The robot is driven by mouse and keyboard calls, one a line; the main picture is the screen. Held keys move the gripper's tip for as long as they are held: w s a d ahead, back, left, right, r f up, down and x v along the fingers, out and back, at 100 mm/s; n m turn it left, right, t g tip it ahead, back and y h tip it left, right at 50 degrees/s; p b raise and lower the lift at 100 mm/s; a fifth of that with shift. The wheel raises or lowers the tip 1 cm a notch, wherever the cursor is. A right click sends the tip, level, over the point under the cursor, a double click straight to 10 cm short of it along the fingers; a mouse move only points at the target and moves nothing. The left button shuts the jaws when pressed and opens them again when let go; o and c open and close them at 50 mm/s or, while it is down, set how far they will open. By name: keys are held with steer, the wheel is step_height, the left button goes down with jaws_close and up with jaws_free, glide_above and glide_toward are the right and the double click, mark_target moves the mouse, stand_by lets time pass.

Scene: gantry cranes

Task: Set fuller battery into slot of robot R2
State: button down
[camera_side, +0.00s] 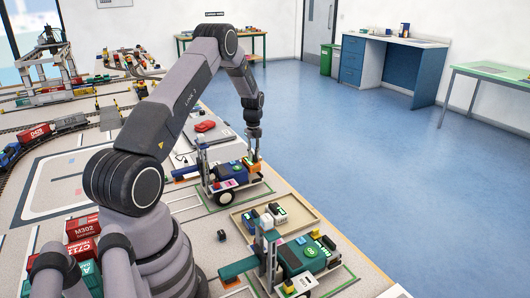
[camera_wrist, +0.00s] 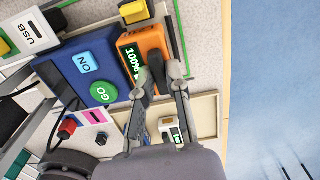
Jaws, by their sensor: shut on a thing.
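My gripper (camera_wrist: 166,82) is shut on the dark upper part of an orange battery (camera_wrist: 134,52), whose green display reads 100%. The battery also shows in the side view (camera_side: 254,169), under my gripper (camera_side: 254,145). It is at the right end of a blue wheeled robot (camera_side: 226,171), very close to its body. I cannot tell whether it is fully seated in a slot. No R2 mark is legible. A white battery (camera_wrist: 172,130) with a small display lies in the tray below.
The shallow beige tray (camera_side: 245,234) holds small white items. A green robot (camera_side: 300,255) stands nearer the camera. A red item (camera_side: 205,126) lies behind the blue robot. Rail tracks and cranes fill the left; the table's right edge is close, with blue floor (camera_side: 370,160) beyond.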

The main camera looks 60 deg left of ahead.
mark_target(254, 163)
steer(key=shift+f, duration=1.7)
stand_by(2.0)
steer(key=c, duration=1)
jaws_free()
steer(key=shift+c, duration=0.2)
step_height(254, 163, up, 12)
steer(key=shift+f, duration=0.2)
steer(key=s+d+r+n+t+y, duration=0.2)
steer(key=d+r+n, duration=0.5)
steer(key=d+r, duration=1.2)
steer(key=s+d+r+n+t+h, duration=0.1)
steer(key=s+d+r+n, duration=0.2)
steer(key=s+d, duration=0.25)
steer(key=s+d+r+n+t, duration=0.1)
steer(key=s+d+r+n, duration=0.1)
steer(key=s+d+r, duration=0.3)
steer(key=s+d+f+n, duration=0.1)
steer(key=s+d+n, duration=0.1)
steer(key=s, duration=0.4)
steer(key=s+d+f+n+t+h, duration=0.1)
steer(key=s+d+f+n, duration=0.1)
steer(key=s+n, duration=0.2)
steer(key=shift+s+f+t, duration=0.3)
steer(key=shift+s, duration=0.65)
